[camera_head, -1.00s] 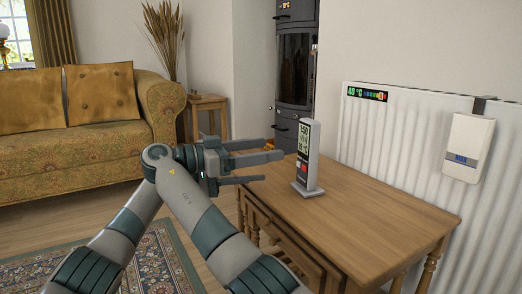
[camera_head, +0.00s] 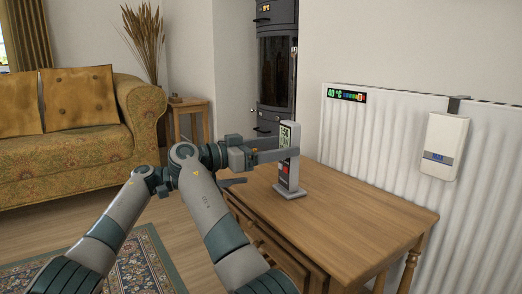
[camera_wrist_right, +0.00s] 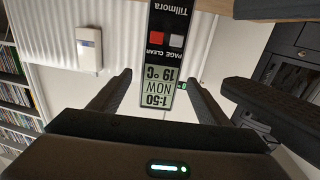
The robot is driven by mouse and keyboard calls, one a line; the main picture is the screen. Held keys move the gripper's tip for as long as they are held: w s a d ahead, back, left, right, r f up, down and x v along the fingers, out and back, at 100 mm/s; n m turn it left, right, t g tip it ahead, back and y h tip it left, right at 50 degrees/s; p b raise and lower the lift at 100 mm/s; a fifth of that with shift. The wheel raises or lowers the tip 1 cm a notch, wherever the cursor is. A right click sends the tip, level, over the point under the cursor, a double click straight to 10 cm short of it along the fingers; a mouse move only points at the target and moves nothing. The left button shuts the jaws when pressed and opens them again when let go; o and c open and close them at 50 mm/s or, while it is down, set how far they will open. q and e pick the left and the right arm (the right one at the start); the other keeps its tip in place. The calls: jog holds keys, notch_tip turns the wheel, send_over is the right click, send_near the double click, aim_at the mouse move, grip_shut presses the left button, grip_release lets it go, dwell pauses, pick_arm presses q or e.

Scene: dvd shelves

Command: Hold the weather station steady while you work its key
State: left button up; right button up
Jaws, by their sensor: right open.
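The weather station (camera_head: 288,165) stands upright on its grey foot on the wooden table. Its narrow black face has a display (camera_wrist_right: 158,90) reading 1:50 and 19 °C, a red key (camera_wrist_right: 157,38) and a grey key (camera_wrist_right: 176,40). The face is upside down in the right wrist view. My right gripper (camera_head: 283,150) is open at display height, one finger on each side of the station; gaps show in the wrist view. My left gripper is mostly hidden behind the right arm in the head view. Its dark spread fingers (camera_wrist_right: 232,48) appear beside the station in the wrist view.
The table (camera_head: 350,220) is otherwise bare on top. A white radiator (camera_head: 380,140) with a temperature strip (camera_head: 346,95) and a small white unit (camera_head: 444,146) stands behind it.

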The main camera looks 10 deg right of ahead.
jog(key=x, duration=0.7)
jog(key=shift+d, duration=0.35)
jog(key=shift+w+f, duration=0.1)
jog(key=c, duration=1.3)
pick_arm(q)
grip_shut()
pick_arm(e)
jog(key=shift+c, duration=0.7)
